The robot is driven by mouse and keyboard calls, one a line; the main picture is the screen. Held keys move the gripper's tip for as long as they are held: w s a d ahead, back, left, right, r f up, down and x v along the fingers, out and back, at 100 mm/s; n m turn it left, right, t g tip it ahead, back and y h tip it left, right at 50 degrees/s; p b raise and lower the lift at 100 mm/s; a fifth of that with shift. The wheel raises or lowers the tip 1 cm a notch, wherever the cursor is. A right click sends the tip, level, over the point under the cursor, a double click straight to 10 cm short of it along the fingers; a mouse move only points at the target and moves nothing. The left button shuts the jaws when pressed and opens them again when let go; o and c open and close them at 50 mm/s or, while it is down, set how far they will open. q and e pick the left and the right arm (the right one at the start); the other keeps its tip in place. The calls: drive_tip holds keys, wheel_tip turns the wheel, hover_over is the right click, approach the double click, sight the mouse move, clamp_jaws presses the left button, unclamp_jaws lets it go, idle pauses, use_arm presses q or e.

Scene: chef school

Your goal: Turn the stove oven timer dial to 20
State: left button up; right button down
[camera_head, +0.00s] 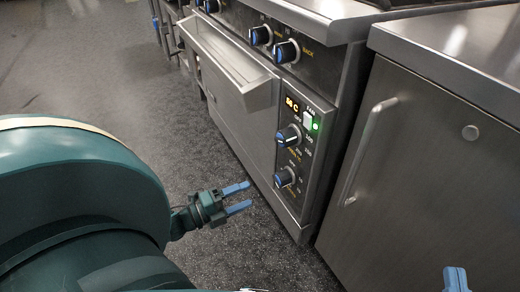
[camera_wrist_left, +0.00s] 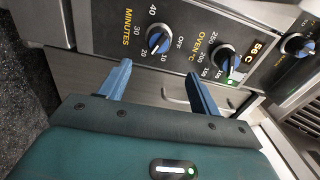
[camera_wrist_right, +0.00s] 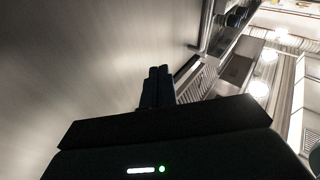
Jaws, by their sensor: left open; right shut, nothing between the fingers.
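The oven timer dial (camera_head: 284,177) is the lower blue-and-black knob on the oven's control panel. In the left wrist view the timer dial (camera_wrist_left: 159,40) has the label MINUTES and marks 10 to 40 and OFF around it. Its blue grip lies toward the 10 and 20 side, but its exact setting is too small to tell. My left gripper (camera_head: 240,197) is open and empty, apart from the dial, to its left in the head view. In the left wrist view its fingers (camera_wrist_left: 158,75) point toward the dial. My right gripper (camera_head: 455,278) is shut and empty, away from the panel.
The oven door handle (camera_head: 258,92) juts out to the left. A steel cabinet (camera_head: 430,150) stands at the right. The floor in front is clear.

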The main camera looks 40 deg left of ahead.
sight(276, 182)
use_arm(q)
drive_tip(key=w+d+n, duration=0.1)
drive_tip(key=w+n, duration=0.2)
drive_tip(key=n, duration=0.2)
drive_tip(key=w+d+n, duration=0.1)
drive_tip(key=w+n, duration=0.3)
drive_tip(key=n, duration=0.1)
drive_tip(key=w+d+n, duration=0.2)
drive_tip(key=w+n, duration=0.1)
drive_tip(key=n, duration=0.3)
drive_tip(key=shift+w+f+b, duration=0.15)
drive_tip(key=shift+w+b, duration=0.2)
drive_tip(key=shift+w+d, duration=0.1)
drive_tip(key=shift+w, duration=0.2)
use_arm(e)
drive_tip(key=shift+s, duration=0.1)
drive_tip(key=shift+f, duration=0.1)
